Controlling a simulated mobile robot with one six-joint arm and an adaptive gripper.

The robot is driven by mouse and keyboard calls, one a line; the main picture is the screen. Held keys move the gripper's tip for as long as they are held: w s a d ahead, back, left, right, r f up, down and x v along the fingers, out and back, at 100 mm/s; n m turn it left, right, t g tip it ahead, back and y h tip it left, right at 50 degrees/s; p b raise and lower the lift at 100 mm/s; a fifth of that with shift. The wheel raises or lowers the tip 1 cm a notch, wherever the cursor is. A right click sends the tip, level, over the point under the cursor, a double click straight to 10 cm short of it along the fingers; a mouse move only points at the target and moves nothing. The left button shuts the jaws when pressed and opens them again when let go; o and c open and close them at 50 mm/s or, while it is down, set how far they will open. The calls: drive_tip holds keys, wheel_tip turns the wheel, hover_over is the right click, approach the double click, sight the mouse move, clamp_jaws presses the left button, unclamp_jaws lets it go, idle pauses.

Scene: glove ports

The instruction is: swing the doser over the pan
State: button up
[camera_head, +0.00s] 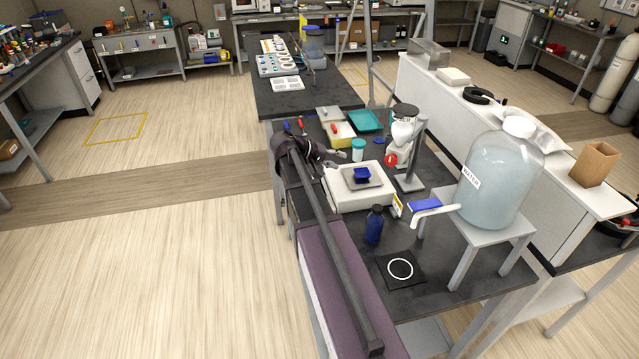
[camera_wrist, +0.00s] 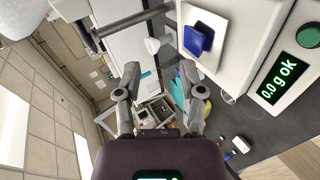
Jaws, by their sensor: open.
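The doser (camera_head: 402,132) has a clear hopper, a dark cap and a red knob, and is on a grey post stand behind and right of the balance (camera_head: 340,196). The balance's pan (camera_head: 375,182) holds a blue weigh boat (camera_head: 362,174). The doser is off to the side of the pan. In the wrist view the boat (camera_wrist: 197,38) lies on the pale pan, and the display reads 0.0 g OK. My gripper (camera_head: 337,164) is left of the balance; its two fingers (camera_wrist: 163,82) are spread with nothing between them.
A blue bottle (camera_head: 374,225) and a black mat with a white ring (camera_head: 416,271) are in front of the balance. A large water jug (camera_head: 497,180) stands on a raised stool at right. A teal-capped jar (camera_head: 358,151) and trays crowd behind the balance.

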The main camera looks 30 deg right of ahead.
drive_tip(key=s+a+f+n+t+y, duration=0.1)
drive_tip(key=s+a+f+y, duration=0.1)
drive_tip(key=a, duration=0.5)
wheel_tip(320, 180, down, 2)
drive_tip(key=shift+a+f+y, duration=0.1)
drive_tip(key=shift+a+y, duration=0.25)
drive_tip(key=shift+y, duration=0.15)
drive_tip(key=shift+s, duration=0.1)
drive_tip(key=c, duration=0.5)
drive_tip(key=shift+s+a, duration=0.1)
drive_tip(key=shift+a, duration=0.15)
clamp_jaws()
drive_tip(key=s+a+f+n+y, duration=0.1)
drive_tip(key=s+a+y, duration=0.2)
drive_tip(key=a, duration=0.5)
drive_tip(key=s+a+f+n+t+y, duration=0.1)
drive_tip(key=s+a+f+y, duration=0.1)
drive_tip(key=a, duration=0.6)
drive_tip(key=s+a+f+n+y, duration=0.1)
drive_tip(key=s+a+f+y, duration=0.1)
drive_tip(key=s+a, duration=0.3)
drive_tip(key=a+y, duration=0.1)
drive_tip(key=a, duration=0.2)
drive_tip(key=shift+s+f+t+y, duration=0.25)
drive_tip(key=shift+t+y, duration=0.15)
drive_tip(key=shift+d, duration=0.15)
